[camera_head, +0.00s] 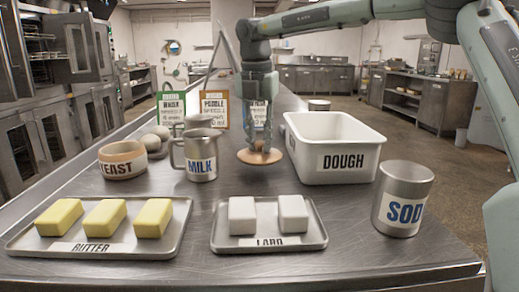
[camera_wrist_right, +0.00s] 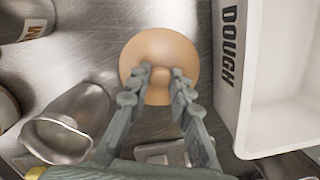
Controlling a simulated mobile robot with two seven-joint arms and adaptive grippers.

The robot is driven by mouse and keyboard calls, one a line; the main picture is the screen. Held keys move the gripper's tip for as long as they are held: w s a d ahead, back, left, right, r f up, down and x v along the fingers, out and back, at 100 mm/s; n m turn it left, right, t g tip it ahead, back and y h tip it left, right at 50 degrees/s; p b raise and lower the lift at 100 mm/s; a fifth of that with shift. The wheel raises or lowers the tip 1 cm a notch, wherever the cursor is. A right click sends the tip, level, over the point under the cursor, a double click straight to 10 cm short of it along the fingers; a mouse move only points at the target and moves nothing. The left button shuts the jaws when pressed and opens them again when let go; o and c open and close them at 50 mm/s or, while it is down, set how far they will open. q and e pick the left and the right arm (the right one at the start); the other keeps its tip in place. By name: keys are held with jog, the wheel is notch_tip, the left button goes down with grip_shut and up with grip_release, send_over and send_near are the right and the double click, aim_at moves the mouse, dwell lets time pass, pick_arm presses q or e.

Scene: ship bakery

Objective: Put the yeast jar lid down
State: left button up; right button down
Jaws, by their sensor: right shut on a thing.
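The yeast jar lid (camera_head: 248,157) is a round tan disc with a knob. My right gripper (camera_head: 260,147) points down and is shut on its knob; the lid also shows in the right wrist view (camera_wrist_right: 158,52), between the fingertips (camera_wrist_right: 161,75). The lid is over or on the counter between the milk jug and the dough tub; I cannot tell whether it touches the counter. My left gripper is not in view.
The milk jug (camera_head: 200,160) stands left of the lid and the white dough tub (camera_head: 335,160) right of it. In front are the butter tray (camera_head: 170,238), the lard tray (camera_head: 268,242) and the soda can (camera_head: 402,200). Sign cards stand behind.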

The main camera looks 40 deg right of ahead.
aim_at(258, 153)
notch_tip(258, 153, down, 2)
jog(key=shift+f, duration=0.4)
jog(key=c, duration=1.4)
grip_release()
jog(key=shift+o, duration=0.2)
jog(key=shift+r, duration=0.65)
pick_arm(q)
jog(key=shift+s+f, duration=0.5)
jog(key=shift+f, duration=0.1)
pick_arm(e)
notch_tip(258, 153, up, 11)
jog(key=a, duration=0.1)
jog(key=shift+s, duration=0.4)
